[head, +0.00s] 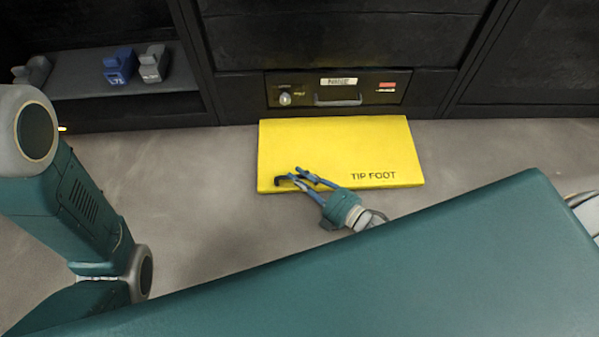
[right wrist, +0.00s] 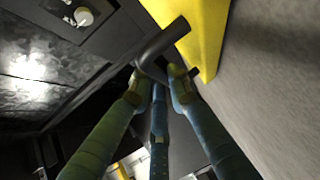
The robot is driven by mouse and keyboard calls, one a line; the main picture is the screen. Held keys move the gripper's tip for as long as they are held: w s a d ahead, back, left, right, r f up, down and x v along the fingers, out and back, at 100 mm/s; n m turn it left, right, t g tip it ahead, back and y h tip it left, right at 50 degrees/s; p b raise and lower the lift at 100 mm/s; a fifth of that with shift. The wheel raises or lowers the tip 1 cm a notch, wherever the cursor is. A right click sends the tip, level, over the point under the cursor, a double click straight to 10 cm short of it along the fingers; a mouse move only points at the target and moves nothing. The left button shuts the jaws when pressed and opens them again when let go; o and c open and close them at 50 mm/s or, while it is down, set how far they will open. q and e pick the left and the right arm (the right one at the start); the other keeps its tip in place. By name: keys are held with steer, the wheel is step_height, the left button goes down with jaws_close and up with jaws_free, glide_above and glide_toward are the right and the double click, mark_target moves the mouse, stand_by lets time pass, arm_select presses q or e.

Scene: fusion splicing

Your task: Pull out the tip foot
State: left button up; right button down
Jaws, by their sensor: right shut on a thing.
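The tip foot (head: 335,140) is a flat yellow plate lettered TIP FOOT, sticking out from under the black cabinet over the floor. A dark handle (head: 283,180) is at its front edge, left of the middle. My right gripper (head: 297,178) is at this handle, its fingers closed around it. In the right wrist view the fingers (right wrist: 155,80) meet at the dark bar of the handle (right wrist: 163,42), beside the yellow plate (right wrist: 205,35). My left gripper is not in view; only part of my left arm shows in the head view.
The black cabinet front behind has a panel (head: 337,90) with a knob, a small handle and labels. A shelf (head: 120,82) at the upper left holds a blue item (head: 119,66) and grey ones. The grey floor (head: 215,200) around the plate is clear.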

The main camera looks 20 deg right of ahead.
steer(key=c, duration=1.6)
jaws_free()
steer(key=v, duration=1)
steer(key=shift+s+d, duration=0.1)
steer(key=shift+s, duration=0.25)
steer(key=shift+s+d+r, duration=0.1)
steer(key=shift+s+d, duration=0.25)
steer(key=shift+s, duration=0.2)
steer(key=shift+r, duration=0.1)
